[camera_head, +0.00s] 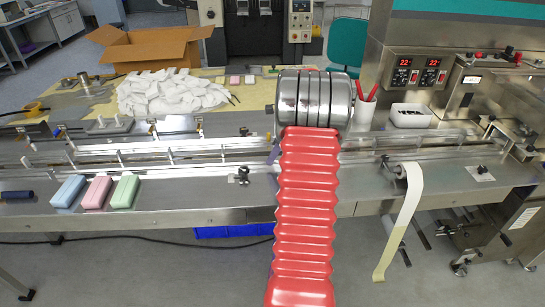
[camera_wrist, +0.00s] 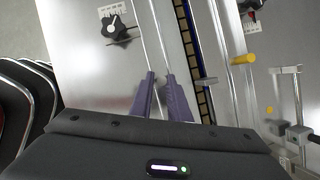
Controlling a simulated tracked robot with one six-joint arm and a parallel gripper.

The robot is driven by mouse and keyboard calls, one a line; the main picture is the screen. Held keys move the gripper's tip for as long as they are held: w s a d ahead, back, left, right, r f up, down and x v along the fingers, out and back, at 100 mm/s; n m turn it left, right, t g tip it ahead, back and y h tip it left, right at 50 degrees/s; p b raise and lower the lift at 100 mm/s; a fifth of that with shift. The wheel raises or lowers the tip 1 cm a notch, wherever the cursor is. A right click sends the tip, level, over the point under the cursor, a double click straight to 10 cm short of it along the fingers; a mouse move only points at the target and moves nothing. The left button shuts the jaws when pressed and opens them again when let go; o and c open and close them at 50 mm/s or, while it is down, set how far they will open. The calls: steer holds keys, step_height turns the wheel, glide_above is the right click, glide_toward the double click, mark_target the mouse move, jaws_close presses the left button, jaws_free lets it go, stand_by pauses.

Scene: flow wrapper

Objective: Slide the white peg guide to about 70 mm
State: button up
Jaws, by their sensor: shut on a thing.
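My gripper (camera_wrist: 159,76) shows in the wrist view as two purple fingers pointing down at the metal deck, around the line of the thin guide rails. It is shut on the white peg guide, whose gripped peg is hardly visible between the fingers. In the head view only a bit of purple finger (camera_head: 273,157) shows beside my red arm cover; the rest is hidden. A black knob pointer on a white scale (camera_wrist: 114,27) lies at the upper left of the wrist view. I cannot read its figures.
A yellow peg (camera_wrist: 243,59) and a grey peg (camera_wrist: 207,82) stand right of my fingers, near a dark slotted conveyor strip (camera_wrist: 189,40). Blue, pink and green bars (camera_head: 97,192) lie on the deck at left. A film strip (camera_head: 408,205) hangs at right.

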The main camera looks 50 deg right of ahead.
steer(key=shift+d, duration=0.1)
jaws_close()
steer(key=shift+w+d, duration=0.55)
steer(key=shift+d, duration=0.05)
steer(key=o, duration=0.7)
jaws_free()
steer(key=shift+r, duration=0.1)
steer(key=v, duration=1.3)
steer(key=shift+s+d+r, duration=0.1)
steer(key=shift+s+r, duration=0.1)
steer(key=shift+r, duration=0.05)
